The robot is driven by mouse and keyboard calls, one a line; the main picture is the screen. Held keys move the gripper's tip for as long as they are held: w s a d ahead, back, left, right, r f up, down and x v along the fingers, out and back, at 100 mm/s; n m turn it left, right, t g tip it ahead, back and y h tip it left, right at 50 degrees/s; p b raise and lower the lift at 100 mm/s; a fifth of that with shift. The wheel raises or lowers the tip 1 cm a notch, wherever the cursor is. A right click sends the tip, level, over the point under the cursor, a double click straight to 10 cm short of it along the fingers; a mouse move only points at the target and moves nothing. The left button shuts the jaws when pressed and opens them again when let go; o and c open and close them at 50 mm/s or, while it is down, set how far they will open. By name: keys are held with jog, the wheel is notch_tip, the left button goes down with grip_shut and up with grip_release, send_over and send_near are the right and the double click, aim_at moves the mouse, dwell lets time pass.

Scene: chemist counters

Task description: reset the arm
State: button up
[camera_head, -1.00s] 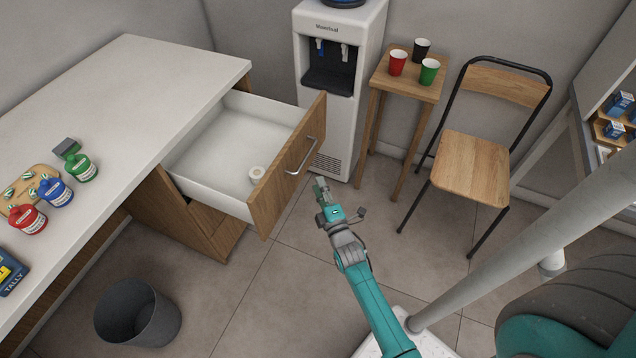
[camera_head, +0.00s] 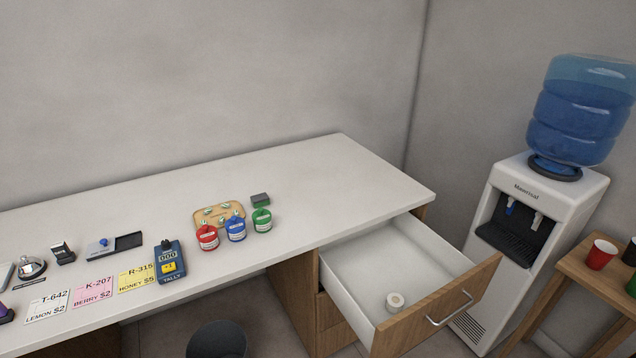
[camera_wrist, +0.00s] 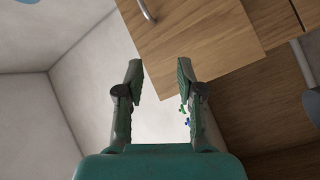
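My gripper (camera_wrist: 160,82) shows in the wrist view with its two fingers apart and nothing between them. The wooden front of the drawer (camera_wrist: 190,40) and part of its metal handle (camera_wrist: 147,10) lie beyond the fingertips. My arm is out of the head view. I cannot tell from these views whether the gripper touches the drawer.
A water cooler (camera_head: 530,220) stands right of the drawer, beside a small wooden table (camera_head: 590,270) with cups. A dark bin (camera_head: 217,340) is on the floor below.

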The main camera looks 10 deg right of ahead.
jog(key=s+a+r+m+y, duration=0.2)
jog(key=s+a+r, duration=0.2)
jog(key=s, duration=0.4)
jog(key=s+a+r+m+g+y, duration=0.1)
jog(key=s+a+r+m+y, duration=0.1)
jog(key=s+r, duration=0.4)
jog(key=s+a+r+m+g+y, duration=0.1)
jog(key=s+a+r+m, duration=0.3)
jog(key=s, duration=0.6)
jog(key=shift+s+a+r+y, duration=0.15)
jog(key=shift+a+r+y, duration=0.35)
jog(key=shift+a+r, duration=0.55)
